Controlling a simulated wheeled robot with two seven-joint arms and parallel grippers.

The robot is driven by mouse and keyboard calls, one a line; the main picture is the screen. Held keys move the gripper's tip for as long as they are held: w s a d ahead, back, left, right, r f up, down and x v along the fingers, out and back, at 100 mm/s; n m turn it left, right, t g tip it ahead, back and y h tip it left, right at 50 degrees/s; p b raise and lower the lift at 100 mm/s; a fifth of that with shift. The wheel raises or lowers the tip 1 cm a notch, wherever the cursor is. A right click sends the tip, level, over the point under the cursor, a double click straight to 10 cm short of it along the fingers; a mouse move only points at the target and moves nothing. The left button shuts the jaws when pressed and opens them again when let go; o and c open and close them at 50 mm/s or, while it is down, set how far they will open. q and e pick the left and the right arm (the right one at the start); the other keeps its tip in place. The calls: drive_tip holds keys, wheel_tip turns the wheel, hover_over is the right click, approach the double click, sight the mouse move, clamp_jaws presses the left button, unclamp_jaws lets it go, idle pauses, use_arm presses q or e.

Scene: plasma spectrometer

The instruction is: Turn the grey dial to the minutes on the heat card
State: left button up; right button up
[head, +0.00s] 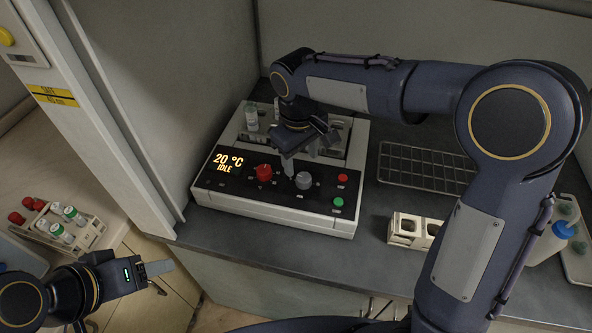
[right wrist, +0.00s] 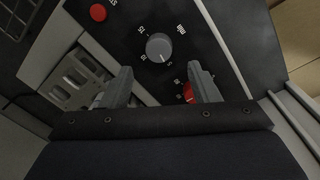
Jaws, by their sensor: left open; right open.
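The grey dial (head: 303,181) is on the dark front panel of the white heating device (head: 275,218), right of a red dial (head: 263,172). In the right wrist view the grey dial (right wrist: 159,47) has a pale pointer mark and small numbers around it. My right gripper (head: 297,166) is open above the panel, just behind the grey dial. In its wrist view, the fingers (right wrist: 161,75) point towards the dial from either side, not closed on it. My left gripper (head: 160,276) is open and empty at the lower left. I cannot make out a heat card.
The display (head: 229,162) reads 20 °C, IDLE. Red (head: 342,178) and green (head: 338,201) buttons are right of the dial. A wire rack (head: 425,167) and cream holder (head: 410,229) stand to the right; a tube rack (head: 66,228) stands left.

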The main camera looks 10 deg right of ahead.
sight(304, 176)
drive_tip(key=f, duration=0.6)
drive_tip(key=shift+w+d, duration=0.1)
drive_tip(key=shift+d, duration=0.15)
drive_tip(key=c, duration=1)
drive_tip(key=shift+o, duration=0.2)
drive_tip(key=shift+m, duration=0.4)
drive_tip(key=m, duration=0.2)
drive_tip(key=shift+m, duration=0.4)
drive_tip(key=m, duration=0.4)
drive_tip(key=shift+w+b, duration=0.1)
drive_tip(key=shift+b, duration=0.2)
drive_tip(key=m, duration=0.4)
drive_tip(key=shift+d+r+g, duration=0.1)
drive_tip(key=shift+g, duration=0.2)
drive_tip(key=shift+d+m, duration=0.1)
drive_tip(key=shift+m, duration=2)
